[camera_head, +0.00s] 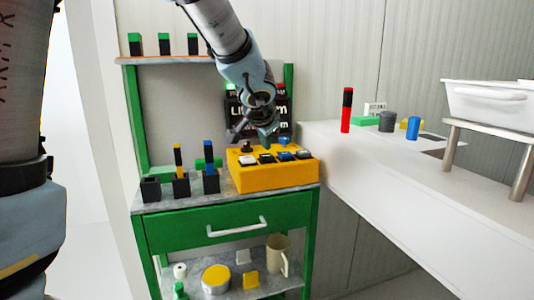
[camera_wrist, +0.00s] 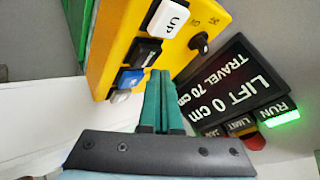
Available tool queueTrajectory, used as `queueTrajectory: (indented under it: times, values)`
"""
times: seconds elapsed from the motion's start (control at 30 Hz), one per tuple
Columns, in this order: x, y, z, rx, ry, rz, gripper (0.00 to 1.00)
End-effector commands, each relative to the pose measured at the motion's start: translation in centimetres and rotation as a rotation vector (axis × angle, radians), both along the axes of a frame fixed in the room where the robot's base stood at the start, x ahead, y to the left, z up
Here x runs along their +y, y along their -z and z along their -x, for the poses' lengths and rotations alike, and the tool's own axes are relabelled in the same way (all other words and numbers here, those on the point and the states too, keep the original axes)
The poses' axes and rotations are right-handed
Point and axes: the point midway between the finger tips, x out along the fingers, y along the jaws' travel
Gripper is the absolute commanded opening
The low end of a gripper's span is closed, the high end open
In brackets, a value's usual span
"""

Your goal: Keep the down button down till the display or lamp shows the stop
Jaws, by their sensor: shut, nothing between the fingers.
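A yellow control box (camera_head: 275,178) stands on the green cart's top, with a row of buttons. In the wrist view its white button (camera_wrist: 170,18) reads UP. Beside it are a black button (camera_wrist: 146,52), a blue one (camera_wrist: 131,78) and a pale one (camera_wrist: 118,96); I cannot read their labels. The display (camera_wrist: 232,82) reads LIFT 0 cm, TRAVEL 70 cm. The green RUN lamp (camera_wrist: 283,118) is lit; the LIMIT lamp (camera_wrist: 239,125) looks unlit. My gripper (camera_wrist: 160,73) is shut and empty, its tips close by the box; contact with a button cannot be told.
A black knob (camera_wrist: 199,42) stands up from the box beside the UP button. Black holders (camera_head: 181,187) with coloured pieces stand left of the box. A white counter (camera_head: 400,165) with a red cylinder (camera_head: 347,110) and a white tray (camera_head: 490,100) lies to the right.

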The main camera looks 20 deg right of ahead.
Motion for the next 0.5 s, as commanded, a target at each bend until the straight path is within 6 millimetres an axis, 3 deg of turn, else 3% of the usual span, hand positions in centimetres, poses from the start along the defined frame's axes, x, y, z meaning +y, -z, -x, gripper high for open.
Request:
queueTrajectory:
  times: [0.27,0.5]
  values:
    - [0.0,-0.1,0.0,0.000,0.000,0.000,0.00]
    - [0.0,-1.9,0.0,0.000,-0.001,0.002,0.00]
